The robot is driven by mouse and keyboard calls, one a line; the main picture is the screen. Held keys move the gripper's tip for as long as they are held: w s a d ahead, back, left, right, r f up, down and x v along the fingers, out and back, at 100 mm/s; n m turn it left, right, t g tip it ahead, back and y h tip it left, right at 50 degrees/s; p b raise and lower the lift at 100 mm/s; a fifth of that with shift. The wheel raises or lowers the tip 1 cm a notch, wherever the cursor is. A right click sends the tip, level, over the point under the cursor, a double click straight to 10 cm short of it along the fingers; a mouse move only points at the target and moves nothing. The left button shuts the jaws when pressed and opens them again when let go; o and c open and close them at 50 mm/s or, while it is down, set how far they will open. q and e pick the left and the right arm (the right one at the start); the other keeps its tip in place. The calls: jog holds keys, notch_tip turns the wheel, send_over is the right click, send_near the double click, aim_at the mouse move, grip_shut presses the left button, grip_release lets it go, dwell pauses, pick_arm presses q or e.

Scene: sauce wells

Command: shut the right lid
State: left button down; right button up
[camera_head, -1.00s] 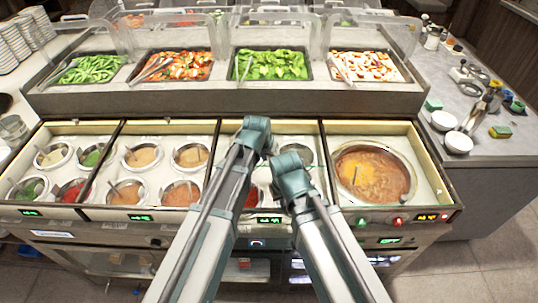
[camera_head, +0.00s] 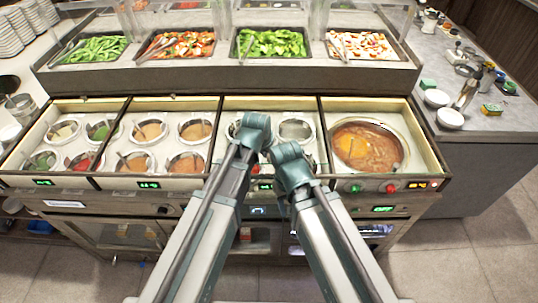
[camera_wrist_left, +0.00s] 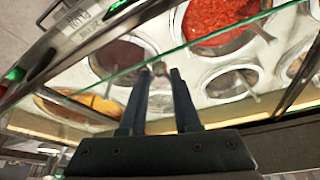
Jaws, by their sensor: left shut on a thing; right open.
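The sauce counter (camera_head: 213,183) has several open wells. The rightmost bay holds a large pot of brown soup (camera_head: 365,147). A clear pane with a green edge (camera_wrist_left: 225,30) crosses the left wrist view above the wells; I cannot tell if it is the right lid. In that view my left gripper (camera_wrist_left: 159,75) is closed on a small knob-like thing (camera_wrist_left: 159,68) near the pane's edge. In the head view its fingers are hidden behind my left arm. My right gripper (camera_head: 289,154) is open over the third bay from the left; its fingertips are mostly hidden.
Behind the wells is a raised salad bar with greens (camera_head: 271,43) and other trays under clear guards. White bowls (camera_head: 450,117) and bottles stand on the grey side counter at right. Stacked plates (camera_head: 20,35) are at far left. The floor at right is clear.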

pick_arm(q)
jog(key=c, duration=0.8)
grip_release()
jog(key=shift+d, duration=0.1)
jog(key=shift+o, duration=0.8)
jog(key=shift+w, duration=0.1)
pick_arm(e)
jog(key=shift+w, duration=0.4)
pick_arm(q)
jog(key=shift+r, duration=0.1)
pick_arm(e)
jog(key=shift+r, duration=0.1)
pick_arm(q)
jog(key=p+v, duration=1.2)
jog(key=v, duration=0.1)
jog(key=shift+s+r+p, duration=0.25)
jog(key=shift+r+p, duration=0.05)
jog(key=shift+p, duration=0.1)
pick_arm(e)
notch_tip(320, 180, up, 13)
jog(key=shift+f, duration=0.2)
pick_arm(q)
jog(key=shift+c, duration=0.2)
